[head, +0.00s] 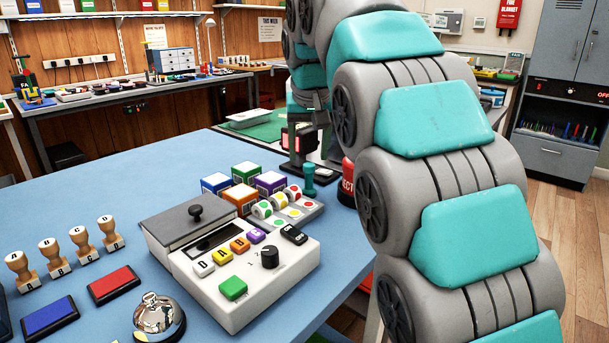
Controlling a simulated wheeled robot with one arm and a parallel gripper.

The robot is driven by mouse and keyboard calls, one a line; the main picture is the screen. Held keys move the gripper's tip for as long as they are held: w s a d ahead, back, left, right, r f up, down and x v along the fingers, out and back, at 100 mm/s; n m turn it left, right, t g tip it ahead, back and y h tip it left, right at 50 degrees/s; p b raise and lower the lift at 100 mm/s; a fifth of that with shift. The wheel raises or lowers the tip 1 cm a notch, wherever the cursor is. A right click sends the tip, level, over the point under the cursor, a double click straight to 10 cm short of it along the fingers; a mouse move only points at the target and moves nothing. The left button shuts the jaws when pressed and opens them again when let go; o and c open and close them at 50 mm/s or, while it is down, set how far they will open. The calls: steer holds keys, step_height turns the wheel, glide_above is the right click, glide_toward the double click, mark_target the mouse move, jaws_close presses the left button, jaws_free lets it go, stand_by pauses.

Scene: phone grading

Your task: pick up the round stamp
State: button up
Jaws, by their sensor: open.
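A teal stamp (309,181) with a knobbed handle stands upright near the far right edge of the blue table (120,185), just right of the colored roll dispenser. I take it to be the round stamp; its stamping face is hidden. My arm arches over from the right, and its far end comes down behind the stamp. My gripper (302,150) is small and dark there, open, with nothing seen between its jaws. It appears close above and behind the stamp, apart from it. Several wooden stamps (80,243) with letters stand at the left.
A grey and white keyed machine (245,290), colored boxes (271,183) and a roll dispenser (289,210) fill the table's middle right. Red (114,285) and blue (50,317) ink pads and a bell (158,318) are in front. The table's back left is clear.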

mark_target(308, 175)
steer(key=shift+s+x, duration=0.1)
steer(key=shift+x, duration=0.85)
steer(key=shift+s+x, duration=0.15)
steer(key=shift+x, duration=0.85)
steer(key=shift+p+x, duration=0.45)
steer(key=shift+x, duration=1.4)
steer(key=shift+d, duration=0.15)
jaws_close()
